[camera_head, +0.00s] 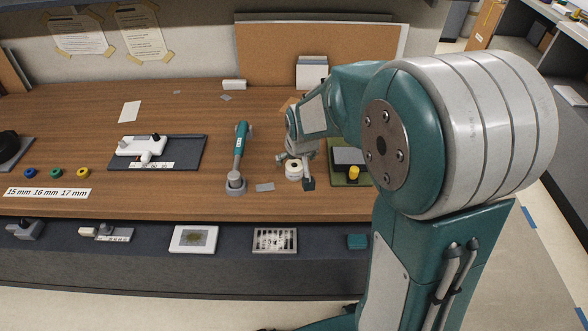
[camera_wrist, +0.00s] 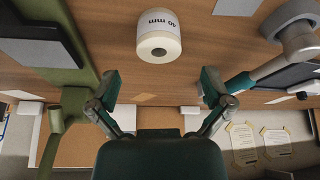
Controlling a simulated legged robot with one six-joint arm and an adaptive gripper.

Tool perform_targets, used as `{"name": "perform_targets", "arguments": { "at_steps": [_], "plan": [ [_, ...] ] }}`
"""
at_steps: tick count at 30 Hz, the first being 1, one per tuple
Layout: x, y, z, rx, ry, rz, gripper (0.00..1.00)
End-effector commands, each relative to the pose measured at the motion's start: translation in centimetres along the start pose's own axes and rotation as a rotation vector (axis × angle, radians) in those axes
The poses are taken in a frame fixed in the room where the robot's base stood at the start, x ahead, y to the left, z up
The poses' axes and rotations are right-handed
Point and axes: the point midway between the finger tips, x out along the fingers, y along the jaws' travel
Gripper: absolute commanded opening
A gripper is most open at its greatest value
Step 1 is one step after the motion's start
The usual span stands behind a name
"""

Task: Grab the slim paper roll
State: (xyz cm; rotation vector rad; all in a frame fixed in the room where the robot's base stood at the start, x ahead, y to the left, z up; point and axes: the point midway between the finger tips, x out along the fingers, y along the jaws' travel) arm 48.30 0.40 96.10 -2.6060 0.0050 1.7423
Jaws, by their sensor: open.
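A white paper roll (camera_head: 293,171) stands on the wooden counter, right at my gripper's fingers. In the wrist view the roll (camera_wrist: 159,28) is at the top centre, with a dark core hole and a label that reads 40 mm upside down. My gripper (camera_wrist: 161,88) is open, with its two fingers spread wide to the left and right and nothing between the tips. The roll appears just beyond the fingertips, roughly centred between them. In the head view my arm and gripper hide part of the roll's surroundings.
A grey stand with a teal-handled tool (camera_head: 238,155) is left of the roll. A green-based device (camera_head: 349,178) with a yellow knob stands close on its right. A dark tray (camera_head: 188,152) holds a white device further left. A small grey plate (camera_head: 265,187) lies in front.

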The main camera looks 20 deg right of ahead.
Motion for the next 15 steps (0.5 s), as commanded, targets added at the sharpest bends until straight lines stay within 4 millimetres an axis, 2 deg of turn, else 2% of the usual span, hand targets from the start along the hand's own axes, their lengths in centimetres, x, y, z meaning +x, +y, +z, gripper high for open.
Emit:
{"name": "perform_targets", "arguments": {
  "at_steps": [9,15],
  "plan": [
    [4.3,0.1,0.1,0.0,-0.003,0.0,1.0],
    [5.0,0.1,0.1,0.0,0.0,0.0,1.0]
  ]
}}
